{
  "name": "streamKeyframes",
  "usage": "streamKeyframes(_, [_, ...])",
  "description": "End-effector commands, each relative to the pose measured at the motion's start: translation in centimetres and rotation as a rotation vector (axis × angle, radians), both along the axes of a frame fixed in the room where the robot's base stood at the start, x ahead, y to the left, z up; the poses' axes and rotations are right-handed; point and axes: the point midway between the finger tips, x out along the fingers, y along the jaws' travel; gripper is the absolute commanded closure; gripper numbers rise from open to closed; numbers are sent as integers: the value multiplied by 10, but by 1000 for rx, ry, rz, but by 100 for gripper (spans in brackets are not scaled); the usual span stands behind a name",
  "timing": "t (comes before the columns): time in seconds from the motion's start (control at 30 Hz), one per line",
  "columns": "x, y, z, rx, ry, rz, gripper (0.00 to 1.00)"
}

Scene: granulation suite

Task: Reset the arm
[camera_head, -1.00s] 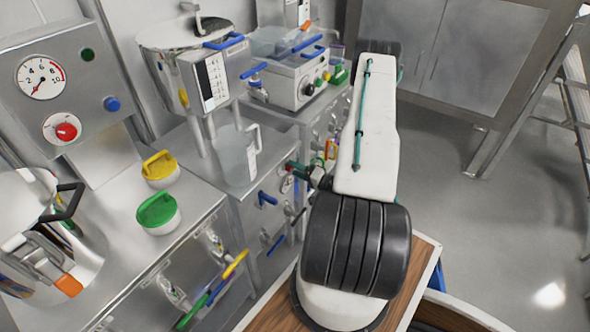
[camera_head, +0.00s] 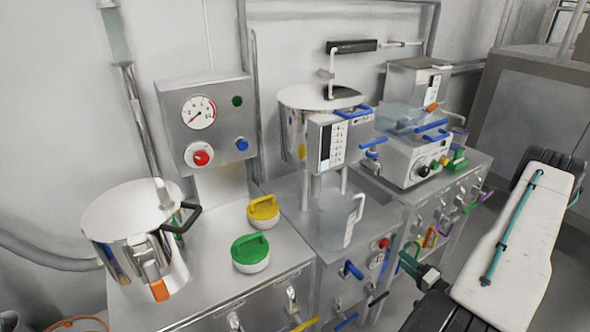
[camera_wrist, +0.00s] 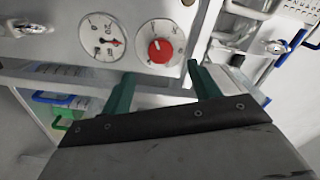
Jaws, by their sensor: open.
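My arm shows at the right of the head view as a white link with a green cable along it. My gripper (camera_wrist: 160,92) is in the wrist view, its two green fingers spread wide apart with nothing between them. Beyond the fingers is a panel with a white gauge (camera_wrist: 102,36) and a red knob (camera_wrist: 160,50). The fingers appear apart from the panel. In the head view, some green parts show beside the arm near the right cabinet, but I cannot tell whether they are my fingertips.
A steel pot (camera_head: 135,235) stands at left on the counter, beside green-lidded (camera_head: 250,252) and yellow-lidded (camera_head: 263,211) jars. A clear jug (camera_head: 340,218) stands near the middle. A control box (camera_head: 205,120) is behind. A blue-handled machine (camera_head: 410,158) is at right. Valve handles stick out from the cabinet fronts.

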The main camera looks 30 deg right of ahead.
Motion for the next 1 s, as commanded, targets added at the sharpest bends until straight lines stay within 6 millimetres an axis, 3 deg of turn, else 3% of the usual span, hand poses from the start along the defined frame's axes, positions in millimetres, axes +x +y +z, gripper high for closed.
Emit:
streamKeyframes(0.27, [0,2,-2,123,19,11,39])
streamKeyframes(0.47, [-8,43,1,443,93,161,39])
streamKeyframes(0.7, [-7,88,57,694,279,444,39])
streamKeyframes(1.0, [-6,152,151,746,706,790,39])
